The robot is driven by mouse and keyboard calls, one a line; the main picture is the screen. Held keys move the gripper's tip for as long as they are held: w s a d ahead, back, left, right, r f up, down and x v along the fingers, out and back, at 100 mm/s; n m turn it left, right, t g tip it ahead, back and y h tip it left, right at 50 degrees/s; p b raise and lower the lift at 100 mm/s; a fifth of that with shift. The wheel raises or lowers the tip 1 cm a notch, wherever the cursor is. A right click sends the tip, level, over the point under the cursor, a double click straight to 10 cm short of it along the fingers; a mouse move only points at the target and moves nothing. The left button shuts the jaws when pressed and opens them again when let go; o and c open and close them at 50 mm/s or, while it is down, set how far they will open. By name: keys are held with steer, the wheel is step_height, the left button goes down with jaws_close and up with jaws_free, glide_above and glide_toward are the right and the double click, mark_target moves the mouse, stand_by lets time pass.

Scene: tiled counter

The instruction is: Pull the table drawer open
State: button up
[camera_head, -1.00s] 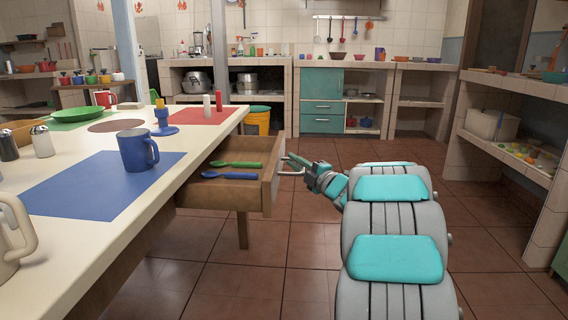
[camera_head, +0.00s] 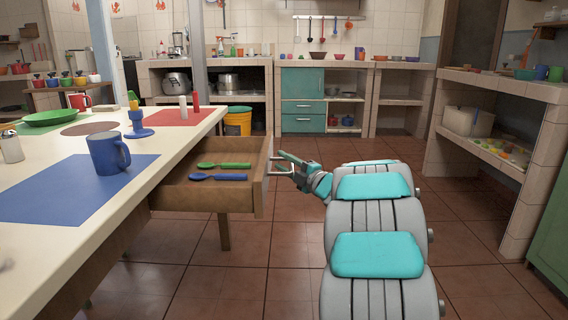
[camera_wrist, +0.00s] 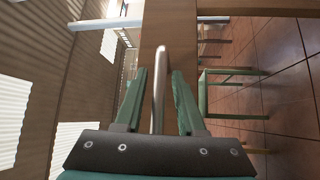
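The wooden table drawer (camera_head: 205,199) stands well out from under the white-topped table (camera_head: 165,150). A green spoon (camera_head: 224,165) and a blue spoon (camera_head: 218,177) lie inside it. My gripper (camera_head: 289,164) is at the metal handle (camera_head: 280,173) on the drawer's front. In the wrist view, the handle bar (camera_wrist: 160,80) runs between the two green fingers of my gripper (camera_wrist: 159,74). Gaps show on both sides of the bar, so the fingers look open around it. Contact deeper along the fingers cannot be made out.
A blue mug (camera_head: 106,153) on a blue mat (camera_head: 75,190) stands near the table edge above the drawer. The tiled floor (camera_head: 290,240) right of the drawer is clear apart from my arm. A shelf unit (camera_head: 505,170) stands at right.

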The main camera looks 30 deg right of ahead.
steer(key=shift+o, duration=0.2)
steer(key=v, duration=0.7)
steer(key=shift+s, duration=0.4)
steer(key=shift+w+d, duration=0.1)
